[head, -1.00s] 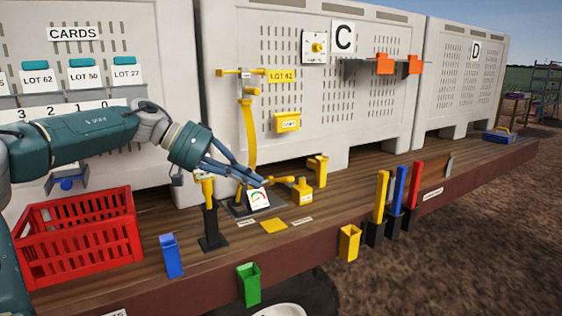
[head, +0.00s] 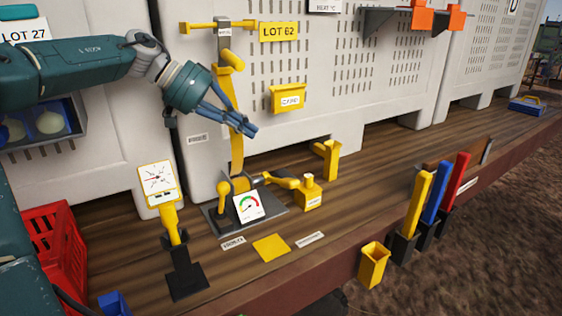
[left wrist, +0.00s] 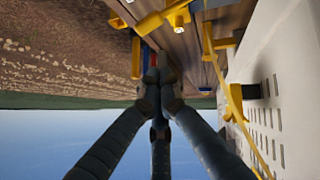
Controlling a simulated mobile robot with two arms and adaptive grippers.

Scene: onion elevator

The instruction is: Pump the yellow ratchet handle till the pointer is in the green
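The yellow ratchet handle (head: 281,180) lies low at the right of the ratchet, on a short grey shaft. A yellow strap (head: 237,152) rises from the ratchet to the wall; it also shows in the left wrist view (left wrist: 235,101). The gauge (head: 249,205) has a white face with a coloured arc; its pointer is too small to read surely. A yellow round-topped lever (head: 223,190) stands left of it. My left gripper (head: 252,131) is empty, fingertips together, above the handle and apart from it. In the left wrist view its fingertips (left wrist: 158,76) meet. My right gripper is out of view.
A yellow box with a knob (head: 308,194) stands close to the handle's right end. A dial on a yellow post (head: 158,180) stands at left. A yellow pad (head: 271,247) lies in front. Coloured upright bars (head: 437,191) stand at the bench's right edge.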

